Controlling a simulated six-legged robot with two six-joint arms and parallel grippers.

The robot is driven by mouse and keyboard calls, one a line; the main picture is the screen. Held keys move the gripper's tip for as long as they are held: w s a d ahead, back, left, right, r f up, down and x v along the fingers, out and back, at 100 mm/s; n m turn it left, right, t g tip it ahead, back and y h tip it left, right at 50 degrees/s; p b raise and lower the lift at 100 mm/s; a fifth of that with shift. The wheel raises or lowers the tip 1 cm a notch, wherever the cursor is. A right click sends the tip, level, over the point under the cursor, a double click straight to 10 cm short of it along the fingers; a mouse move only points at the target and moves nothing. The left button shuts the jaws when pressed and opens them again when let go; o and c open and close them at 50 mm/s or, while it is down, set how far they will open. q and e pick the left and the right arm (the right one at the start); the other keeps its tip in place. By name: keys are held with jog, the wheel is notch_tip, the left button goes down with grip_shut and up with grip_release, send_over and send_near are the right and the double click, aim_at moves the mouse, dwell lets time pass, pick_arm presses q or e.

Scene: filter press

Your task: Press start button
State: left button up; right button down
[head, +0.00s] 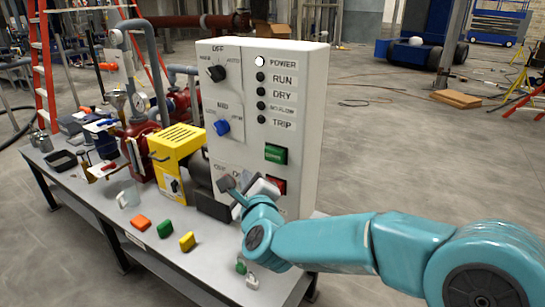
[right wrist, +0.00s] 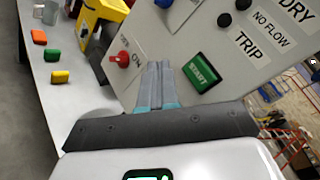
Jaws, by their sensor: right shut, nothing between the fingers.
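The white control box (head: 305,130) stands on the table. Its green start button (head: 275,153) is on the front face, above a red button (head: 282,184) that is partly covered by my right gripper. My right gripper (head: 226,183) is shut and empty before the lower front of the box. In the right wrist view, the START button (right wrist: 201,73) lies just right of my closed fingertips (right wrist: 157,68), and the fingers do not cover it. I cannot tell whether the fingertips touch the panel. My left gripper is not in view.
The panel has a black knob (head: 217,73), a blue knob (head: 222,128) and a lit POWER lamp (head: 260,61); the other lamps are dark. A red switch (right wrist: 123,60) is left of the fingers. A yellow machine (head: 172,150) stands left; colored blocks (head: 165,229) lie in front.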

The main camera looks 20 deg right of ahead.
aim_at(264, 154)
jog(key=w+d, duration=0.4)
jog(key=d, duration=0.2)
jog(key=shift+w+d, duration=0.15)
jog(key=shift+w, duration=0.25)
jog(key=shift+b, duration=0.3)
dwell(1.4)
jog(key=shift+w+d+b, duration=0.25)
jog(key=shift+d+b, duration=0.05)
jog(key=shift+b, duration=0.05)
